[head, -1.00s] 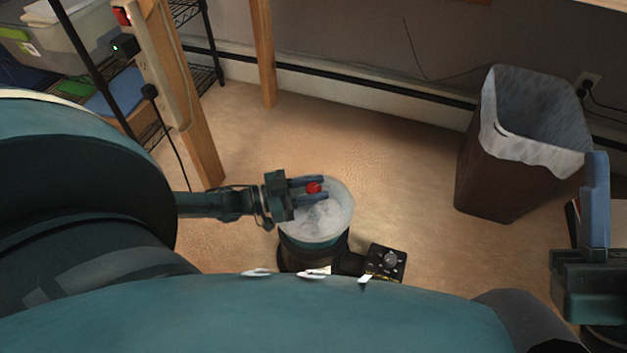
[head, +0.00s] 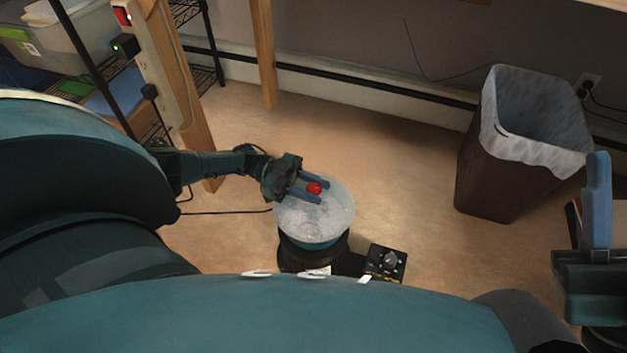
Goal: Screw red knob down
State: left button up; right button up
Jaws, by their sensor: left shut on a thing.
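The red knob (head: 314,188) sits over the far part of a round, whitish translucent disc or lid (head: 320,215) on top of a dark cylindrical device. My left gripper (head: 311,188) comes in from the upper left, with its two blue fingers on either side of the knob, shut on it. The fingers hide part of the knob's sides. Whatever lies under the knob is hidden. My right gripper (head: 598,205) is at the right edge, away from the device; one blue finger points up, and its other finger cannot be made out.
A small black control box with a dial (head: 385,262) is joined to the device's right side. A brown bin with a white liner (head: 510,160) stands at the right. Wooden posts and a wire shelf (head: 205,45) are at the upper left. The floor between is clear.

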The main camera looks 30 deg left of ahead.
pick_arm(q)
jog(key=shift+g, duration=0.3)
jog(key=o, duration=1)
pick_arm(e)
jog(key=shift+a, duration=0.15)
